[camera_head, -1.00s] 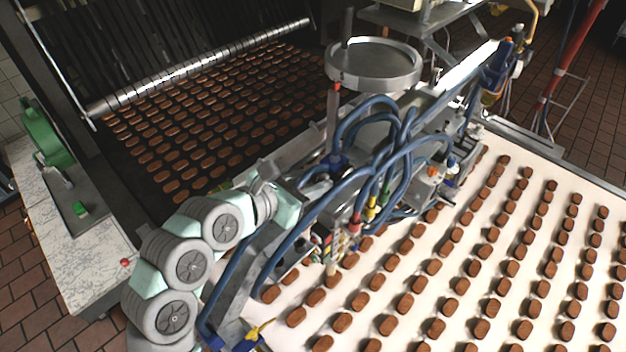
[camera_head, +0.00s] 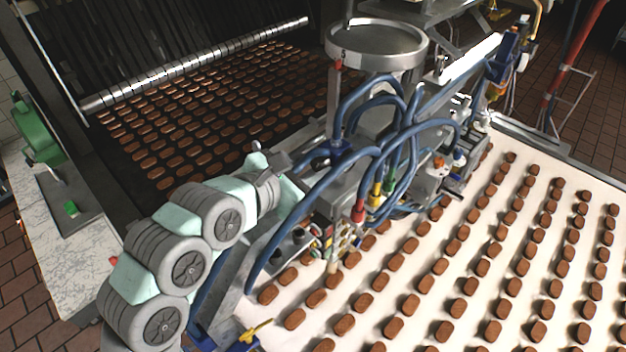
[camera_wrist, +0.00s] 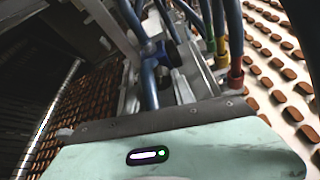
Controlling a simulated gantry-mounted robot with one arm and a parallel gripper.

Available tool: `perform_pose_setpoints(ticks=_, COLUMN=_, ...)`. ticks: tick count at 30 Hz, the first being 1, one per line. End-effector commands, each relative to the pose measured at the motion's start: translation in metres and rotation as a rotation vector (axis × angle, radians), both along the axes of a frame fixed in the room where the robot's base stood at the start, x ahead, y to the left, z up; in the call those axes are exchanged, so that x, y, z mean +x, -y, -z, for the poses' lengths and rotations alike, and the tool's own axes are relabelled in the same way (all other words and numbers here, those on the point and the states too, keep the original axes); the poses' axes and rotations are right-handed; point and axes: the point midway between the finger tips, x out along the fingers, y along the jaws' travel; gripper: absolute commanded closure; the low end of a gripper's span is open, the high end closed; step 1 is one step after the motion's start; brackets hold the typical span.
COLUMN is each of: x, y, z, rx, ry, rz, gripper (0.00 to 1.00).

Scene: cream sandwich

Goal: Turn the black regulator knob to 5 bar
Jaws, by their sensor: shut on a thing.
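My gripper (camera_head: 288,192) is at the end of my grey and pale green arm, against the left side of the depositing machine, among the blue hoses. Its fingertips are hidden in the head view. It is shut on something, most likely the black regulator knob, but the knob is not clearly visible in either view. In the wrist view the pale green housing of my gripper (camera_wrist: 180,152) fills the bottom and hides the fingers. Beyond it are the machine's metal body (camera_wrist: 190,85) and a blue fitting (camera_wrist: 160,55).
Blue hoses (camera_head: 350,162) loop close around my gripper, with red, yellow and green connectors. A round metal hopper (camera_head: 376,48) stands above. The white conveyor (camera_head: 390,275) with rows of brown biscuits runs at the right. A marble-patterned counter (camera_head: 55,245) is at the left.

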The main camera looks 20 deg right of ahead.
Motion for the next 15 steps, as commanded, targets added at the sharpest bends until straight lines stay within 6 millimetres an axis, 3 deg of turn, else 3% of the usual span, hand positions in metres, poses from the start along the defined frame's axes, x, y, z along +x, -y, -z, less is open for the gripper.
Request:
perform_pose_setpoints(ticks=12, x=-0.0001, y=-0.0005, z=-0.0004, rx=0.013, ry=0.028, rz=-0.002, gripper=1.00)
perform_pose_setpoints(ticks=13, x=-0.0001, y=-0.0004, z=-0.0006, rx=0.013, ry=0.028, rz=-0.002, gripper=0.69)
perform_pose_setpoints(ticks=15, x=-0.0001, y=-0.0004, z=-0.0005, rx=0.013, ry=0.028, rz=-0.002, gripper=0.63)
